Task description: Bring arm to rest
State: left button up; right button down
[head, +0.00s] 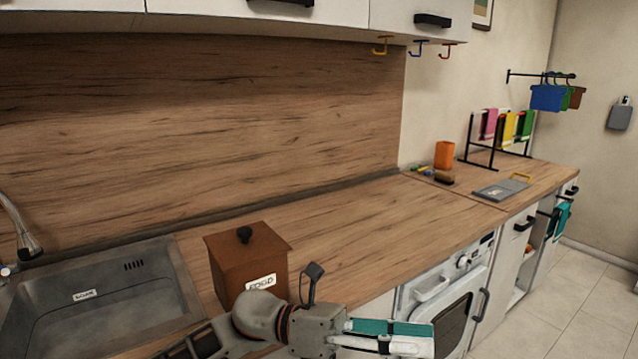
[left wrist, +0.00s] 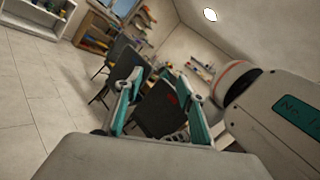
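My left gripper (head: 428,338) is at the bottom of the head view, in front of the counter's front edge and pointing right. Its teal-padded fingers also show in the left wrist view (left wrist: 164,88), standing apart with only the distant room between them. It holds nothing. My left arm comes in from the bottom left, in front of a brown box (head: 245,262) with a dark knob and a white label. My right gripper is in neither view.
A metal sink (head: 100,290) is at the left. The wooden counter (head: 350,222) is clear in the middle. A grey board (head: 500,189) and an orange cup (head: 444,155) are farther right. Dark chairs (left wrist: 122,62) stand in the distance.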

pick_arm(q)
jog(key=w+a+f+n+t+h, duration=0.1)
jog(key=w+a+f+n+t, duration=0.25)
jog(key=n+t, duration=0.65)
jog(key=w+a+f+n+t+h, duration=0.1)
jog(key=w+a+f+n+t, duration=0.25)
jog(key=n+t, duration=0.65)
jog(key=w+a+f+n+t+y, duration=0.25)
jog(key=a+f+n+y, duration=0.75)
jog(key=n, duration=0.5)
jog(key=s+a+f+n+g+y, duration=0.2)
jog(key=s+a+f+n+y, duration=0.2)
jog(key=f, duration=0.9)
jog(key=s+a+f+n+g+y, duration=0.3)
jog(key=s+a+f+n, duration=0.5)
jog(key=s+a+f, duration=0.4)
jog(key=shift+s+f+g+y, duration=0.35)
jog(key=shift+s+f+y, duration=0.3)
jog(key=shift+s, duration=0.45)
jog(key=shift+a, duration=0.1)
